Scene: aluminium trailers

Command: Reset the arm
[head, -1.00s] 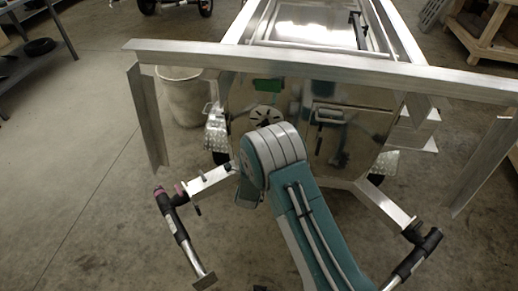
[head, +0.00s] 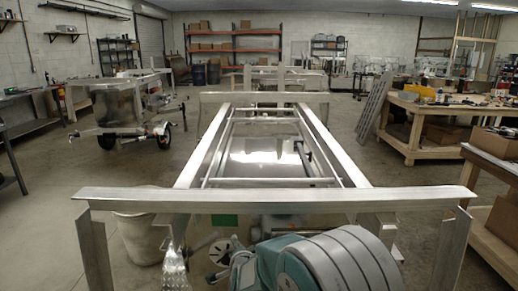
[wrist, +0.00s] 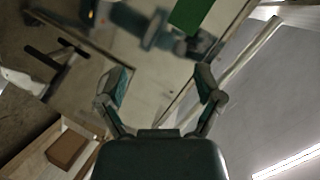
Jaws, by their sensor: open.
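My gripper (wrist: 160,87) shows in the wrist view with its two fingers spread apart and nothing between them. Beyond it is a shiny metal surface (wrist: 150,68) with a green patch (wrist: 190,14). In the head view my arm's teal and grey links fill the bottom, in front of the aluminium trailer (head: 270,198). The gripper itself does not show in the head view.
A grey bin (head: 142,240) stands left of the trailer's front. A wooden workbench (head: 425,108) with tools is on the right, and another trailer (head: 125,105) stands at the left. Concrete floor is open on the left.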

